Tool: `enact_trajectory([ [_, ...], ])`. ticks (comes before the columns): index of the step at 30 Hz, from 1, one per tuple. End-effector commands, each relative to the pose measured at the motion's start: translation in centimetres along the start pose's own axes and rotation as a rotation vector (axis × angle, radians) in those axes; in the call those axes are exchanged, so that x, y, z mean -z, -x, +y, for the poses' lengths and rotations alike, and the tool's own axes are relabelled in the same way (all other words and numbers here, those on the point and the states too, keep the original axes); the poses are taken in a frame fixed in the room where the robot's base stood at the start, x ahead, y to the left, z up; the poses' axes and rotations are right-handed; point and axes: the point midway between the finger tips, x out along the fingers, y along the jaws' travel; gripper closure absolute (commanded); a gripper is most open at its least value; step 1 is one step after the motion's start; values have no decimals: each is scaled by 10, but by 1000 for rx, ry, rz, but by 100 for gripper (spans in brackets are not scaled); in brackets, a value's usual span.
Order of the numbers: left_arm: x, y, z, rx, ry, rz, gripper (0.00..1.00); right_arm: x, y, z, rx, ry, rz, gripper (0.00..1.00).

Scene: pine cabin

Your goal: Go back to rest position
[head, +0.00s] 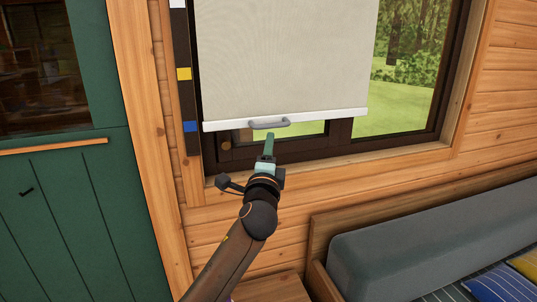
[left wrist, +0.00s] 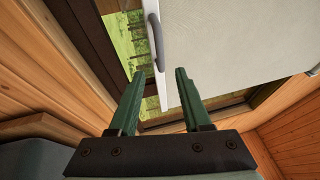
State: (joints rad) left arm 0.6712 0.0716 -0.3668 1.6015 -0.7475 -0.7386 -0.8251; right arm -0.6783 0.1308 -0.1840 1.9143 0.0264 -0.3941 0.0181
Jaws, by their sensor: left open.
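My left gripper (head: 268,147) is raised in front of the window, just below the grey handle (head: 269,123) on the white bottom bar of a roller blind (head: 285,60). In the left wrist view its two green fingers (left wrist: 158,95) are apart with nothing between them. The handle (left wrist: 156,40) shows there beyond the fingertips, apart from them. The blind covers the upper part of the window and hangs partly lowered. My right gripper is in neither view.
A dark strip (head: 185,85) with white, yellow and blue marks runs down beside the window. A green door (head: 60,215) stands at the left. A grey sofa (head: 420,245) with cushions (head: 502,284) lies at the lower right. A wooden surface (head: 272,288) shows near the bottom.

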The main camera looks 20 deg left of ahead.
Motion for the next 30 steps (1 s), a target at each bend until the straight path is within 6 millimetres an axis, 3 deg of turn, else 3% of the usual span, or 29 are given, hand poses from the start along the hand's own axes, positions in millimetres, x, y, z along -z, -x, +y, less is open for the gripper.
enact_trajectory([
  [6,0,12,0,0,2,0,52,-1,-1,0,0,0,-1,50],
  [15,0,13,0,-1,1,0,52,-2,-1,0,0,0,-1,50],
  [18,1,16,11,-19,17,8,52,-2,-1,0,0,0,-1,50],
  [20,2,22,29,-50,47,21,52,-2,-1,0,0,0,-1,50],
  [23,7,41,80,-142,145,57,52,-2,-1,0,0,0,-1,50],
  [26,11,76,146,-271,293,88,52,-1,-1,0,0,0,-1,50],
  [30,13,138,228,-456,523,95,52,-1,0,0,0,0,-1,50],
])
